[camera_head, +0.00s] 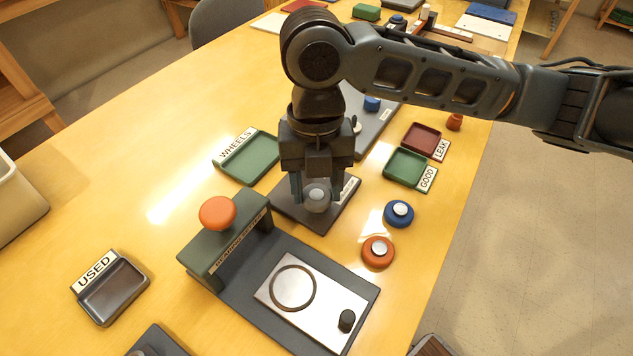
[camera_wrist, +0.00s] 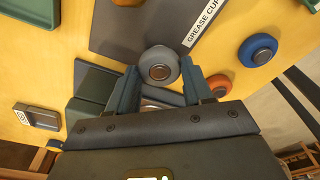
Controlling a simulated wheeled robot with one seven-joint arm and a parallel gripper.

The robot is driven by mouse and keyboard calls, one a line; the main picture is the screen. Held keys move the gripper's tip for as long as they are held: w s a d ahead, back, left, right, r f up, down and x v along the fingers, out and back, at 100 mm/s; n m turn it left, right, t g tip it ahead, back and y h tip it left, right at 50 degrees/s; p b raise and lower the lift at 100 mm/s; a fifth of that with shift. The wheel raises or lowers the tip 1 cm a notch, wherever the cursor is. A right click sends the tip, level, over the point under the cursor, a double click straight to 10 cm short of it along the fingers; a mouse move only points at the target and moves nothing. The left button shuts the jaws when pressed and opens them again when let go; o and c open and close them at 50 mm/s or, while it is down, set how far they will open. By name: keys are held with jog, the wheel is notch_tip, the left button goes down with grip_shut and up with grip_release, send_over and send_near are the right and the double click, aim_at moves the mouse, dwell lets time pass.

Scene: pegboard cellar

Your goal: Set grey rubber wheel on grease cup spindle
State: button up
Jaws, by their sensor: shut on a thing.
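My gripper (camera_head: 315,190) points down over the dark plate (camera_head: 284,210) whose sign reads "GREASE CUP" in the wrist view. It is shut on the grey wheel (camera_head: 317,205), which has a pale metal hub. In the wrist view the grey wheel (camera_wrist: 146,66) shows between the fingertips (camera_wrist: 160,76), over the grease cup plate (camera_wrist: 115,35). The spindle is hidden, so I cannot tell whether the wheel is around it or above it.
A blue wheel (camera_head: 398,214) and an orange wheel (camera_head: 378,251) lie to the right. The press (camera_head: 225,245) with an orange knob stands in front. The green WHEELS tray (camera_head: 252,160) looks empty. Small GOOD (camera_head: 405,168) and LEAK (camera_head: 421,139) trays are right, USED tray (camera_head: 113,292) left.

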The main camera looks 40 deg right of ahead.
jog(key=shift+f+b, duration=0.75)
jog(key=shift+b, duration=0.05)
dwell(1.5)
jog(key=o, duration=1.6)
jog(key=shift+r, duration=0.1)
jog(key=shift+r+p, duration=2.5)
jog(key=shift+r, duration=0.85)
jog(key=shift+s, duration=0.1)
